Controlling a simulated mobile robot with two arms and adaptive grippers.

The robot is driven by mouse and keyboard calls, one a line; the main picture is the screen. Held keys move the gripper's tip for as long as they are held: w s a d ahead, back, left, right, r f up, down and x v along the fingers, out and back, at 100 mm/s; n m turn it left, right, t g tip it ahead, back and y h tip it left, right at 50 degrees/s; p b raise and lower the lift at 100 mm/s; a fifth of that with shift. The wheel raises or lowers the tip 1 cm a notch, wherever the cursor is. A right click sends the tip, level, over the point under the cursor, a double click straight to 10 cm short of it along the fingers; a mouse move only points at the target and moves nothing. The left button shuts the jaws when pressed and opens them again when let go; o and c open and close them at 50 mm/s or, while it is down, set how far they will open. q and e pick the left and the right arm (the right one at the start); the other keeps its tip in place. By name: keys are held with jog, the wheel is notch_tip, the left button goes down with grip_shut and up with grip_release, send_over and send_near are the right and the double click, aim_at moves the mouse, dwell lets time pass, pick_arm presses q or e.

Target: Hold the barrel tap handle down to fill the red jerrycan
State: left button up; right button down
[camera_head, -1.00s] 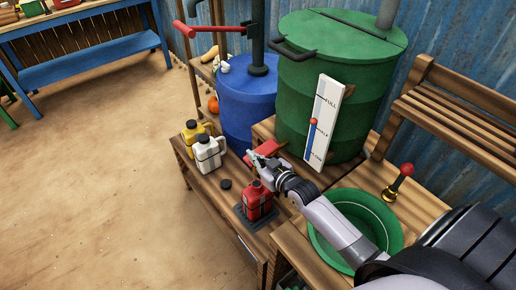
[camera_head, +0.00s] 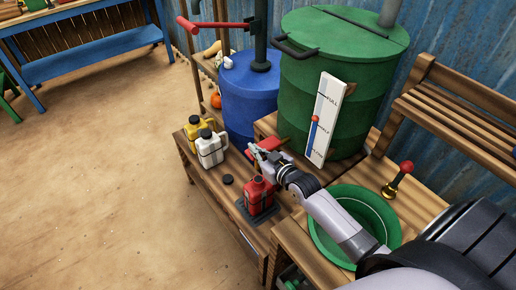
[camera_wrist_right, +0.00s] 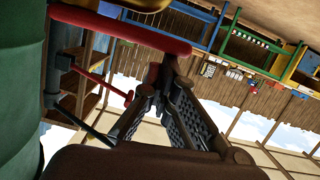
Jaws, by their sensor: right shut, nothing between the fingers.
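The red jerrycan (camera_head: 259,196) stands upright on a dark square plate (camera_head: 242,212) on the low wooden bench. The red tap handle (camera_head: 262,147) juts out at the front of the green barrel (camera_head: 325,100), above the jerrycan. My right gripper (camera_head: 254,151) is shut and empty, right by the handle and partly covering it in the head view. In the right wrist view its fingertips (camera_wrist_right: 165,72) are close to the red handle bar (camera_wrist_right: 118,29); I cannot tell whether they touch. The tap spout is hidden. My left gripper is out of view.
A white jerrycan (camera_head: 210,150) and a yellow one (camera_head: 193,128) stand left on the bench, near a loose black cap (camera_head: 228,180). A blue barrel (camera_head: 247,105) stands behind. A green basin (camera_head: 327,242) lies under my right arm. The barrel's level gauge (camera_head: 324,105) has a red marker near the middle.

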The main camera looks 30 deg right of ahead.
jog(key=r, duration=0.1)
jog(key=r+p, duration=0.2)
jog(key=shift+s+a, duration=0.2)
jog(key=shift+a, duration=0.05)
pick_arm(q)
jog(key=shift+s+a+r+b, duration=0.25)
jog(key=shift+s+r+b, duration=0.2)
jog(key=shift+b, duration=0.65)
pick_arm(e)
jog(key=v, duration=0.9)
jog(key=shift+s, duration=0.35)
jog(key=shift+f, duration=0.1)
